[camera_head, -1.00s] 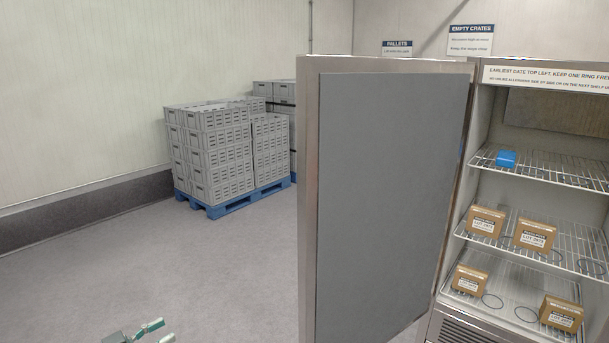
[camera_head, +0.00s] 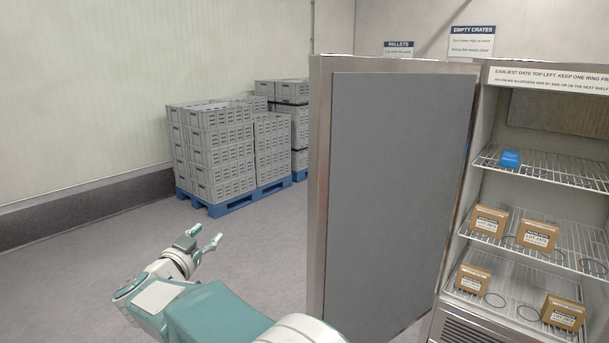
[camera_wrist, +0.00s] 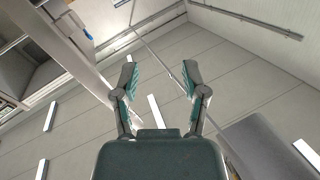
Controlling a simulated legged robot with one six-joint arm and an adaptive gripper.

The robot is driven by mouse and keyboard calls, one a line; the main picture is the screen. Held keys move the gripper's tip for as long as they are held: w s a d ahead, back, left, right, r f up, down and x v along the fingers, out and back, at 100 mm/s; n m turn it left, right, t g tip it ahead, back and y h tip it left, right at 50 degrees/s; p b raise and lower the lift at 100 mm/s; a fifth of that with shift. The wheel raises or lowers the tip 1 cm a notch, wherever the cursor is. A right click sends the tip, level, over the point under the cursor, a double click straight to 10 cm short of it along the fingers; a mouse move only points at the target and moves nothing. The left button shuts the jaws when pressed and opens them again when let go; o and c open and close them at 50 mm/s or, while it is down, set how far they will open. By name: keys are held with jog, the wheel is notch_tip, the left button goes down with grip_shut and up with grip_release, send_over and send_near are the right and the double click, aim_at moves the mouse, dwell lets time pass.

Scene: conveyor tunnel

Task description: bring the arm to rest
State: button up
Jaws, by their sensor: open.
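My gripper (camera_head: 213,239) is in the lower left of the head view, left of the open cabinet door, with my arm reaching up from the bottom edge. Its two fingers are spread apart with nothing between them. In the wrist view my gripper (camera_wrist: 158,82) is also open and empty, and points up toward the ceiling (camera_wrist: 230,60) with its light strips.
A grey door (camera_head: 395,200) stands open beside my arm. Right of it, a cabinet has wire shelves (camera_head: 560,172) with a blue box (camera_head: 510,159) and several brown cartons (camera_head: 538,234). Grey crates (camera_head: 220,150) stand on blue pallets (camera_head: 232,203). The floor (camera_head: 80,270) at left is clear.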

jog(key=s+d+r+n+g+y, duration=0.1)
jog(key=s+d+r+n+y, duration=0.15)
jog(key=d+r+y, duration=0.4)
jog(key=s+d+r+n+y, duration=0.1)
jog(key=d+r+n+y, duration=0.25)
jog(key=d, duration=0.55)
jog(key=s+d+f+g+h, duration=0.1)
jog(key=s+d+f+g, duration=0.2)
jog(key=s+d+f, duration=0.2)
jog(key=s+d+f+g+h, duration=0.2)
jog(key=s+d+f+g, duration=0.2)
jog(key=s+d, duration=0.5)
jog(key=s+d+f+g+h, duration=0.2)
jog(key=s+d+f+g, duration=0.2)
jog(key=s+d+f, duration=0.4)
jog(key=s, duration=0.7)
jog(key=shift+s+f, duration=0.15)
jog(key=shift+f, duration=0.05)
